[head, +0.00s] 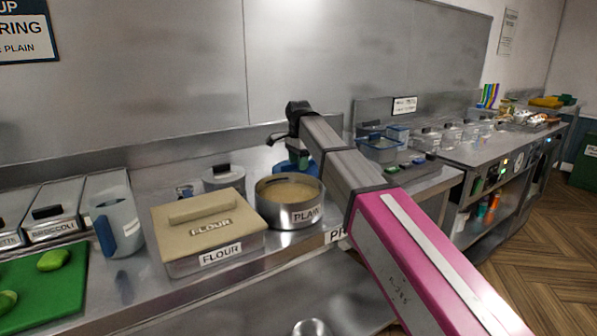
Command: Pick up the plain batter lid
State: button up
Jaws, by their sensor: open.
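A round steel pot labelled PLAIN (308,214) stands on the counter, uncovered, with tan batter inside. Behind it to the left is a round grey steel piece with a black handle on top (222,183). I cannot tell whether that is the plain batter lid or another covered pot. My gripper (280,139) is at the far end of my arm, above and behind the PLAIN pot. It is open, with nothing seen in it. Its far side is partly hidden by the arm.
A tan-lidded FLOUR box (178,247) stands left of the pot. Further left are a clear jug (118,230) and a green board (62,290). A blue object (297,165) is behind the pot. Several tubs stand right of my arm. The back wall is close.

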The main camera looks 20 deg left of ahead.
jog(key=shift+f, duration=0.1)
grip_shut()
